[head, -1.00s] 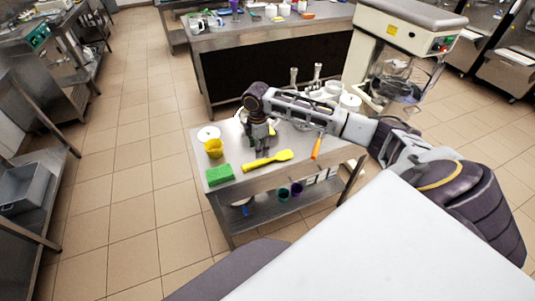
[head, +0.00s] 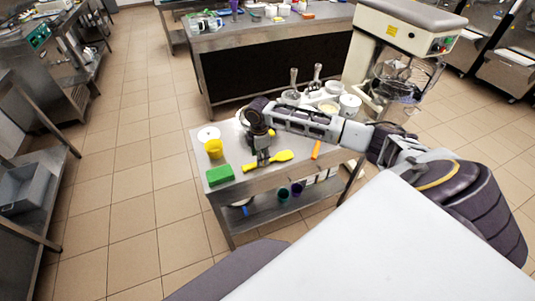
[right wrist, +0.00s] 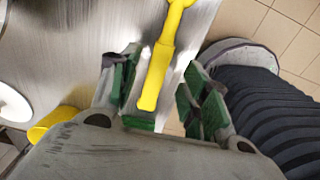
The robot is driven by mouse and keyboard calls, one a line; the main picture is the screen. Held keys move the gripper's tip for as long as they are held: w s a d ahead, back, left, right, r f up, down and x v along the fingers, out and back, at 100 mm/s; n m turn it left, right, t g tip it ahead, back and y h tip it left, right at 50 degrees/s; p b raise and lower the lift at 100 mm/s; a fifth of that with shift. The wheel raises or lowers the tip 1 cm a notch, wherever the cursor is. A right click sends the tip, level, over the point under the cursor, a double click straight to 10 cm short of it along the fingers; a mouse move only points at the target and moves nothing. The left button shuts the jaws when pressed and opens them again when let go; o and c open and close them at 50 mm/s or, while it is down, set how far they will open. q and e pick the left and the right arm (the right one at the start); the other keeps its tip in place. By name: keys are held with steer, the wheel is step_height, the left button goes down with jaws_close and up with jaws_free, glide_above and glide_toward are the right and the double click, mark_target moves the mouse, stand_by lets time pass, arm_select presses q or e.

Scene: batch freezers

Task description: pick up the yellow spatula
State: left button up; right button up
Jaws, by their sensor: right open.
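The yellow spatula (head: 281,156) lies on the steel table near its front edge in the head view. My right gripper (head: 262,163) points down over the spatula's handle and hides part of it. In the right wrist view the yellow spatula (right wrist: 158,68) runs between the two green-padded fingers of my right gripper (right wrist: 156,88). The fingers are open, one on each side of the handle, with gaps visible. Whether they are at the handle's height is hard to tell. My left gripper is not in view.
A green sponge (head: 220,175) and a yellow cup (head: 214,148) stand left of the spatula on the steel table (head: 200,133). An orange-handled tool (head: 316,150) lies to the right. Whisk-like tools and white containers (head: 350,105) stand behind. A large mixer (head: 408,40) is at back right.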

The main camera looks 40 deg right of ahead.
steer(key=shift+d+f, duration=0.1)
steer(key=shift+f, duration=1.5)
steer(key=shift+c, duration=0.2)
jaws_close()
steer(key=shift+r, duration=0.1)
step_height(320, 180, up, 10)
stand_by(0.4)
